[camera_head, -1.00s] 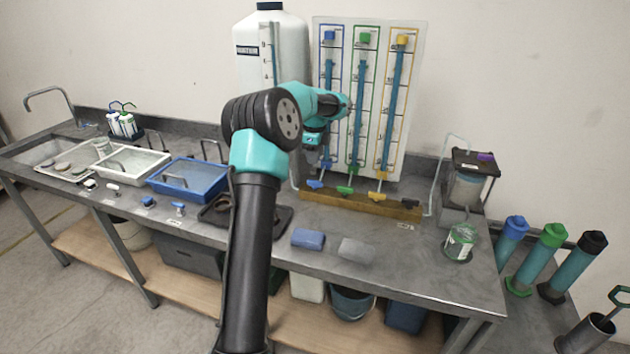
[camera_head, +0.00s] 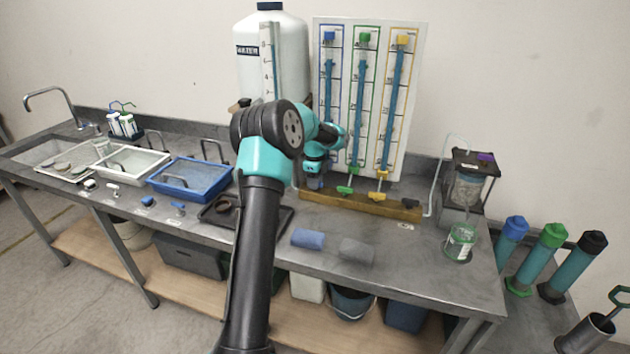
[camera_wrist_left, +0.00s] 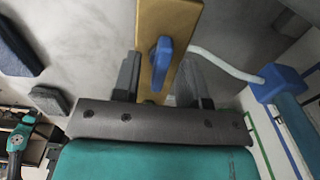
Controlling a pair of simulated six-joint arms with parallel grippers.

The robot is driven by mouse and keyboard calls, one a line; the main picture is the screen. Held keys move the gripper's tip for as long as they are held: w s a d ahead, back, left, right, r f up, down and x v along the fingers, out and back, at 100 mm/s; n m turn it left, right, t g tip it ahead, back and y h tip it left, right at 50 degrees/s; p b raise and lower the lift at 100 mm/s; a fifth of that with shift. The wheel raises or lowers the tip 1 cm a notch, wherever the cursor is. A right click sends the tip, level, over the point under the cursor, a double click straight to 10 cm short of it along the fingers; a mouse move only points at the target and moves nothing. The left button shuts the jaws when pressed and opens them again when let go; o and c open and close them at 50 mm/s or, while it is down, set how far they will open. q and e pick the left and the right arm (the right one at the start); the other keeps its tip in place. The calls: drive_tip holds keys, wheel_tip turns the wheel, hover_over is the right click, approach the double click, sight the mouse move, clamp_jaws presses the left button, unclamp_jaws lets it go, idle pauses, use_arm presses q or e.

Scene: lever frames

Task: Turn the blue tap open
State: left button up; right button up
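The blue tap is a small lever on the wooden rail (camera_head: 350,203) below the tube panel. In the head view it is hidden behind my left gripper (camera_head: 314,182). In the left wrist view the blue tap handle (camera_wrist_left: 161,62) stands between the two dark fingers of my left gripper (camera_wrist_left: 162,72), lying along the rail. The fingers are spread to either side, with gaps between them and the handle. My right gripper is not in view.
The green tap (camera_head: 345,190) and yellow tap (camera_head: 377,197) sit close to the right on the rail. The tube panel (camera_head: 410,100) rises behind. Blue block (camera_head: 308,238) and grey block (camera_head: 357,251) lie in front. A blue tray (camera_head: 190,182) stands left.

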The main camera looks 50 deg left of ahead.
use_arm(q)
clamp_jaws()
idle(0.5)
drive_tip(key=n, duration=1.3)
drive_tip(key=shift+n, duration=2.5)
